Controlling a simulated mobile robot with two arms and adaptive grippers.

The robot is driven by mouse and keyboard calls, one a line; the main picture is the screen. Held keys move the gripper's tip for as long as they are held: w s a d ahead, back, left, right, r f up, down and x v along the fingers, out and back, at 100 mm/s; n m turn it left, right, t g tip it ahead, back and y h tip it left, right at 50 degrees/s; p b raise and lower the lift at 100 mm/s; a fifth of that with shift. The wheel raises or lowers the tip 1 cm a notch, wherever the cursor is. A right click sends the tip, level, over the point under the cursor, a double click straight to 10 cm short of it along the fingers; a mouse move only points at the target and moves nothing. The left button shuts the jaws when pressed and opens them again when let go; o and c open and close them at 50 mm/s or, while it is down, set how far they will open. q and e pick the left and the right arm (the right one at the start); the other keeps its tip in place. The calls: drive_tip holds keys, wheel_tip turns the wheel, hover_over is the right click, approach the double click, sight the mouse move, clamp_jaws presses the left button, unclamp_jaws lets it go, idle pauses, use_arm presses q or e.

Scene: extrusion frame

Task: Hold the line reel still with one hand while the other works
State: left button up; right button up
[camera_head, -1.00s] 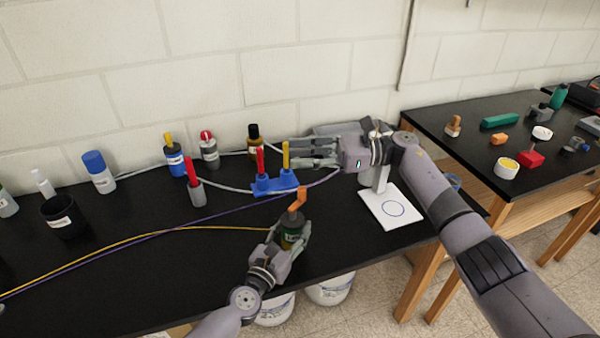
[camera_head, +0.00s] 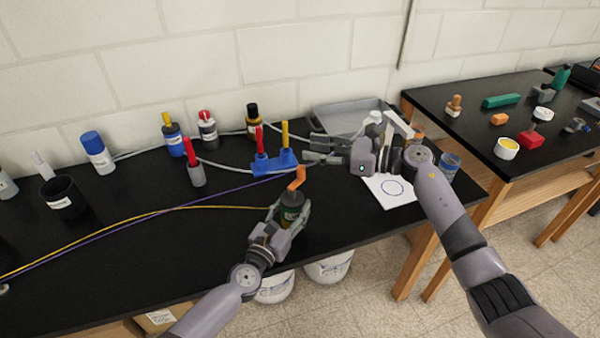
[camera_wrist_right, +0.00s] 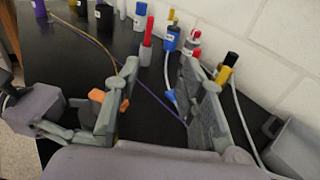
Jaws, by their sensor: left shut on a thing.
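The crank also shows there, beside the left finger (camera_wrist_right: 97,95).
A blue holder (camera_head: 273,163) with red and yellow handled tools stands just behind the reel. Bottles, a black cup (camera_head: 63,198) and a grey tray (camera_head: 345,117) stand around. The table left of the reel is mostly clear.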

sight(304, 170)
drive_tip(key=d+f+m+t+h, duration=0.2)
drive_tip(key=d+m+t+h, duration=0.1)
drive_tip(key=d+t, duration=0.2)
drive_tip(key=s+a+f+m+t+h, duration=0.1)
drive_tip(key=s+a+m+t+h, duration=0.15)
drive_tip(key=s, duration=0.95)
drive_tip(key=shift+m+t+y, duration=0.25)
drive_tip(key=shift+m+t, duration=0.1)
drive_tip(key=shift+t, duration=0.1)
drive_tip(key=x, duration=1.1)
drive_tip(key=shift+w, duration=0.15)
clamp_jaws()
